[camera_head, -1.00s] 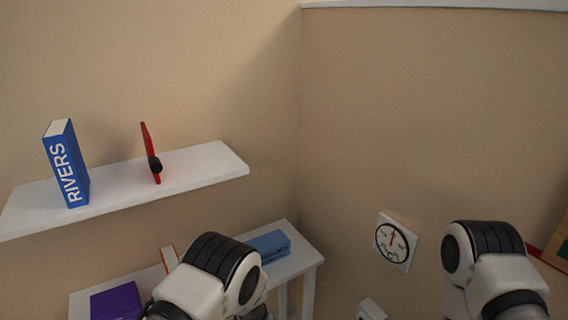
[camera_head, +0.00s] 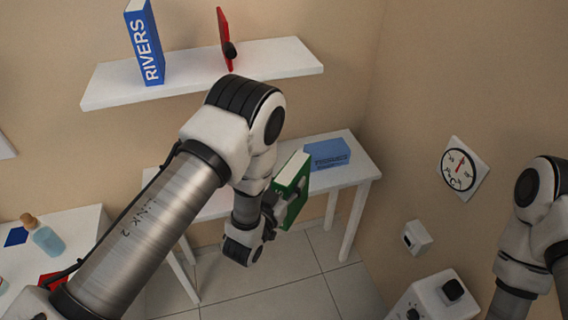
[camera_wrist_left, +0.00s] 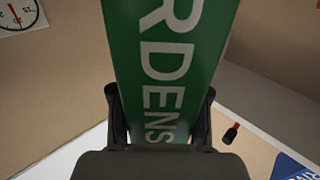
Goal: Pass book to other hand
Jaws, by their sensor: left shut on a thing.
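A green book (camera_head: 290,172) with white page edges is in my left gripper (camera_head: 275,204), held out in front of the low white table. In the left wrist view the book's green cover (camera_wrist_left: 190,65), with white letters "RDENS" showing, lies between the two dark fingers (camera_wrist_left: 160,118). The left gripper is shut on it. My right arm shows at the right edge of the head view, but its gripper is out of the picture.
A wall shelf (camera_head: 280,62) holds a blue "RIVERS" book (camera_head: 146,45) and a thin red object (camera_head: 224,35). A blue box (camera_head: 328,154) lies on the white table (camera_head: 345,178). A dial (camera_head: 464,168) hangs on the right wall. A bottle (camera_head: 47,240) stands at lower left.

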